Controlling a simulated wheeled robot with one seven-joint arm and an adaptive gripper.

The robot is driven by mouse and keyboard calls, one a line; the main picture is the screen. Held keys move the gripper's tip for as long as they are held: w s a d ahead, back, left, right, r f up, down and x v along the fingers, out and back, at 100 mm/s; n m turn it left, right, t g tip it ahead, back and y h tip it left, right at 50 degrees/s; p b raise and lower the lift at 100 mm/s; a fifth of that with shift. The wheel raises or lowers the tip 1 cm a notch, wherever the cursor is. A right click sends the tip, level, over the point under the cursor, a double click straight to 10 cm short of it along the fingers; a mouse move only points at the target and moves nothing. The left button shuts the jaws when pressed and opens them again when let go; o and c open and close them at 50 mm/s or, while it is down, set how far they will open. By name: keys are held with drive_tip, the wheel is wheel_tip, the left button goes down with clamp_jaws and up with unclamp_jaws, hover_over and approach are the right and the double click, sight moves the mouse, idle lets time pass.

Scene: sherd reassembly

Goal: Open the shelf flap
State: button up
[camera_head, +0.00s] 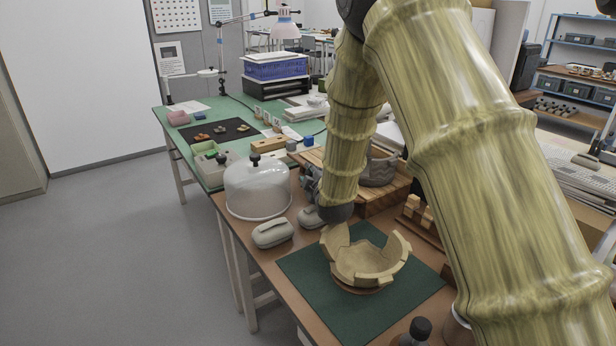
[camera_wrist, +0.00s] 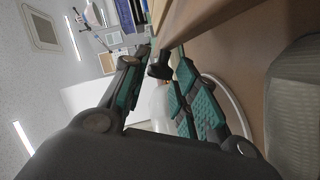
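A wooden shelf unit (camera_head: 392,194) with a dark grey shape on it stands behind my arm in the head view. My arm hides much of its front, and I cannot make out the flap for certain there. In the wrist view a wooden panel (camera_wrist: 204,14) ends beside a dark round knob (camera_wrist: 160,68); it may be the flap. My gripper (camera_head: 308,182) is partly hidden behind my wrist, between the glass dome and the shelf. In the wrist view my gripper (camera_wrist: 164,60) has its teal-padded fingers apart, with the knob between their tips. I cannot tell whether they touch it.
A clear dome (camera_head: 257,190) with a black knob stands left of my gripper. Grey rounded blocks (camera_head: 272,233) lie close by. A broken clay bowl (camera_head: 366,262) sits on a dark green mat (camera_head: 318,311) in front. A dark bottle (camera_head: 418,330) stands at the front edge.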

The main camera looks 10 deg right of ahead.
drive_tip(key=shift+o, duration=1.3)
drive_tip(key=shift+r, duration=0.1)
drive_tip(key=shift+a, duration=0.1)
drive_tip(key=s, duration=0.4)
drive_tip(key=s+r, duration=0.1)
drive_tip(key=s, duration=0.2)
drive_tip(key=s+r, duration=0.1)
drive_tip(key=s, duration=0.3)
drive_tip(key=shift+s+r, duration=0.1)
drive_tip(key=shift+s, duration=0.25)
